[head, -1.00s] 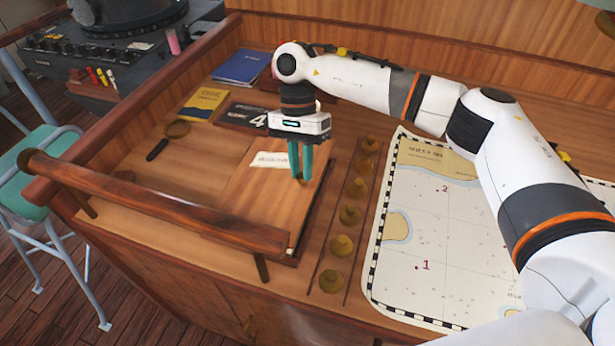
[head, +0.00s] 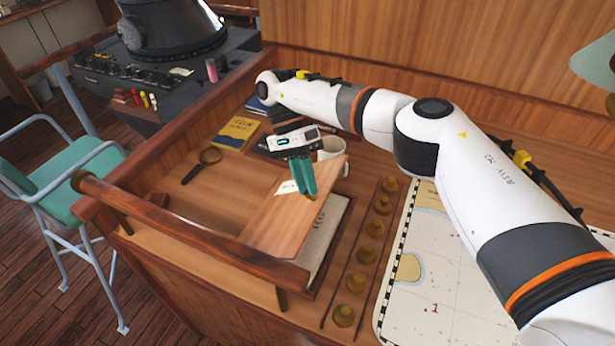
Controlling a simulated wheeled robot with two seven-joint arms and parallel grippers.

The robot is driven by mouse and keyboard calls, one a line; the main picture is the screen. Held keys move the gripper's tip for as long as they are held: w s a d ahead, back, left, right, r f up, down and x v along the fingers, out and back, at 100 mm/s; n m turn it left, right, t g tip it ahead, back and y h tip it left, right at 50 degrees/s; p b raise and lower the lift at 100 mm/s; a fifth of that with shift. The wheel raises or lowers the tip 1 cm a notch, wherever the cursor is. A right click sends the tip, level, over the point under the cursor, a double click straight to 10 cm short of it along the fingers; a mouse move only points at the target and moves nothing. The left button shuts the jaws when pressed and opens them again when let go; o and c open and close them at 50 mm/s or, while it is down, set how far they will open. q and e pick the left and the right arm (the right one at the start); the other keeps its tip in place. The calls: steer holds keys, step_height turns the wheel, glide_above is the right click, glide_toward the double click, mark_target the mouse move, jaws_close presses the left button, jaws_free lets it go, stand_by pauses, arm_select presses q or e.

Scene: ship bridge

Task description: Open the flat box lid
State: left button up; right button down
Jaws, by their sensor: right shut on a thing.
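The flat box lid (head: 268,228) is a wooden panel with a small white label (head: 286,188). It is tilted, its right edge raised off the flat box (head: 309,289). A pale sheet with print (head: 322,238) shows inside the box under the raised edge. My right gripper (head: 305,192) has teal fingers and is shut on the lid near its upper right part, by the label. The exact hold between the fingertips is hard to see. My left gripper is not in view.
A wooden rail (head: 190,232) runs along the near left edge. Several brass weights (head: 367,254) stand in a row right of the box, beside a chart (head: 410,290). A white mug (head: 330,150), magnifying glass (head: 210,156) and yellow book (head: 236,132) lie beyond.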

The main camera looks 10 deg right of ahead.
steer(key=c, duration=1.3)
jaws_free()
step_height(320, 180, up, 10)
steer(key=shift+p, duration=0.45)
steer(key=shift+c, duration=0.3)
